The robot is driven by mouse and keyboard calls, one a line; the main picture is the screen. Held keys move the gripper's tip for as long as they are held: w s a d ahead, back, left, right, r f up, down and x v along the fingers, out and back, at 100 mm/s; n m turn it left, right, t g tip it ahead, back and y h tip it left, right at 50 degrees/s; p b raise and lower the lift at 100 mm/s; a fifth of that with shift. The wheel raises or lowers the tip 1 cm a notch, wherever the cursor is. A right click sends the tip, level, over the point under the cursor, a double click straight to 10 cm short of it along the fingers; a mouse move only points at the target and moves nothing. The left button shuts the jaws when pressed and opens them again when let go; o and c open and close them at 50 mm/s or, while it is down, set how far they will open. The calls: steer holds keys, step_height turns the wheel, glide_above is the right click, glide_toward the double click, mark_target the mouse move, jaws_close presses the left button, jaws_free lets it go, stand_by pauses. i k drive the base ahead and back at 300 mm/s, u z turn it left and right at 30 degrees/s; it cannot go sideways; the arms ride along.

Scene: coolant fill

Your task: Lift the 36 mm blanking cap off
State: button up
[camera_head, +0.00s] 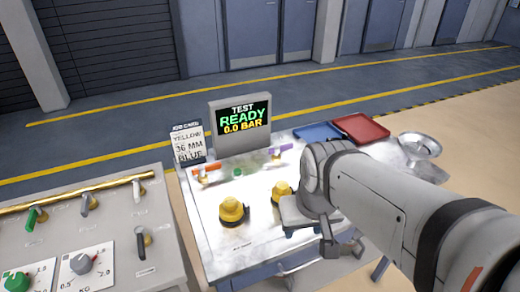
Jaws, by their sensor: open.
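Two yellow caps stand on the pale bench top: a larger-looking one (233,210) at the front left and another (281,191) behind it to the right. I cannot read a size on either, so I cannot tell which is the 36 mm blanking cap. My gripper (309,237) is over the bench to the right of both caps, pointing down, open and with nothing seen between its fingers. It stands apart from the front-left cap and close beside the other in the picture. My wrist and arm hide the bench's right part.
A display (240,123) reads "TEST READY 0.0 BAR". A card (188,143) reads "YELLOW 36 MM BLUE". Orange (206,168) and purple (280,149) handles stand at the back. Blue (317,131) and red (361,128) trays and a metal bowl (420,145) lie behind right. A control panel (95,240) is left.

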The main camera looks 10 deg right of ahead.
mark_target(281, 188)
steer(key=u, duration=2.45)
steer(key=k, duration=1.45)
steer(key=z, duration=1.3)
steer(key=i, duration=1)
steer(key=z, duration=0.05)
